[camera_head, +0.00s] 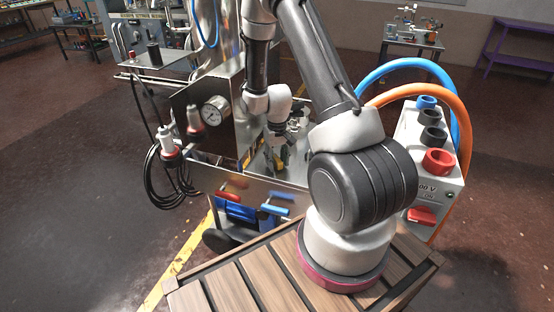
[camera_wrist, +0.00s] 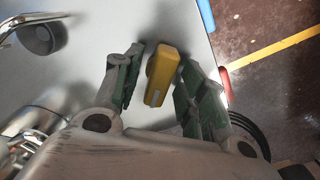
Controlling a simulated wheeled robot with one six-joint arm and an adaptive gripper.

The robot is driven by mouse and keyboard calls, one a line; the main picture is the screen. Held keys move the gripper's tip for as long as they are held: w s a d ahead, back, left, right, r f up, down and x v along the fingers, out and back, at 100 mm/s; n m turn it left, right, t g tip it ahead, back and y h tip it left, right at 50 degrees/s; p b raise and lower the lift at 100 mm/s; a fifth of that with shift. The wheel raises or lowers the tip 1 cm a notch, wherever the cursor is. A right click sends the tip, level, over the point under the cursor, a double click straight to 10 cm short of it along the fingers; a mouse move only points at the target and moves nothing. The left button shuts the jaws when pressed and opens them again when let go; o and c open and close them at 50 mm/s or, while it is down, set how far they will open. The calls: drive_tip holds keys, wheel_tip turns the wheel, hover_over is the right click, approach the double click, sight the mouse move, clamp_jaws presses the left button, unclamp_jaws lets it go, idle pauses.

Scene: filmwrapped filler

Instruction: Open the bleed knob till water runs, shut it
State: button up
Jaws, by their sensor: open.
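A yellow block-shaped piece (camera_wrist: 161,76) with a small pale mark lies between the fingers of my gripper (camera_wrist: 163,68) in the wrist view. It may be the bleed knob, but I cannot tell for sure. The green-padded fingers are open, one on each side of it, with a visible gap at the left. In the head view my gripper (camera_head: 277,137) points down over the metal cart, and the yellow part there is small and partly hidden by it. I see no running water.
A pressure gauge (camera_head: 215,110) sits on the cart's upright panel, with red and blue handles (camera_head: 275,210) lower at the front. A white box (camera_head: 446,185) with thick blue and orange cables stands at the right. Black cable loops (camera_head: 170,175) hang at the left.

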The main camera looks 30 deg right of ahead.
clamp_jaws()
drive_tip(key=shift+m, duration=0.3)
drive_tip(key=m, duration=1.2)
drive_tip(key=shift+m, duration=2.5)
